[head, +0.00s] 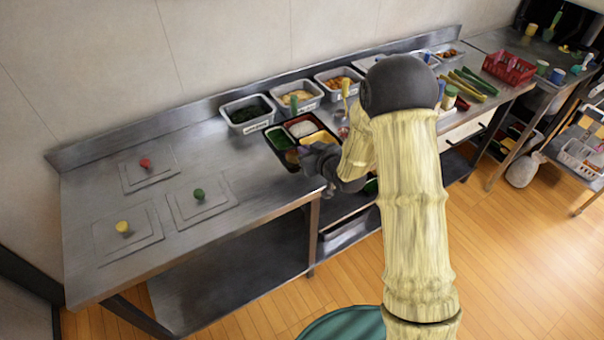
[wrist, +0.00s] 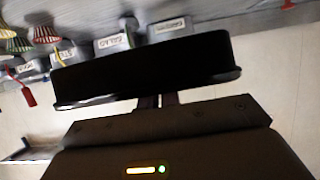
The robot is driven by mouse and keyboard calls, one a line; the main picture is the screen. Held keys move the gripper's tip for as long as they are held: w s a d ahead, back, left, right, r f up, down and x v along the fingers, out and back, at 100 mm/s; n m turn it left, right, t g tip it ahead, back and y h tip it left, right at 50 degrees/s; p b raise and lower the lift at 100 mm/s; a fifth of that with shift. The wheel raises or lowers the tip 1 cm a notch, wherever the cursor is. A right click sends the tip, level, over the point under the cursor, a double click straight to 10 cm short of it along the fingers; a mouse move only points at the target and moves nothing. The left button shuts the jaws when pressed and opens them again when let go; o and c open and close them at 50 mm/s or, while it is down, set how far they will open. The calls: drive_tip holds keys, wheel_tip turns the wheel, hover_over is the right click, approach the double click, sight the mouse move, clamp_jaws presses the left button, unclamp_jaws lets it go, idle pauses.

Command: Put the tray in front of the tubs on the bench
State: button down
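The tray (head: 286,127) is a black bento tray with compartments of green, white and yellow-orange food. I cannot tell whether the tray touches the bench. The tubs include a dark-green one (head: 247,129), a pale one (head: 312,104) and an orange one (head: 324,79).
The steel bench (head: 90,200) has lids with red (head: 145,163), green (head: 198,194) and yellow (head: 122,227) knobs at left. Bare metal lies between them and the tray. Right of my arm are cucumbers (head: 470,84), jars and a red basket (head: 509,68).

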hover_over(306, 183)
drive_tip(key=shift+w+f+p, duration=0.15)
drive_tip(key=shift+f+p, duration=0.2)
drive_tip(key=shift+f, duration=2.5)
drive_tip(key=shift+f, duration=0.1)
drive_tip(key=shift+f+p, duration=0.3)
drive_tip(key=shift+f, duration=1.7)
drive_tip(key=shift+f, duration=0.2)
drive_tip(key=c, duration=1.6)
unclamp_jaws()
drive_tip(key=shift+r, duration=0.1)
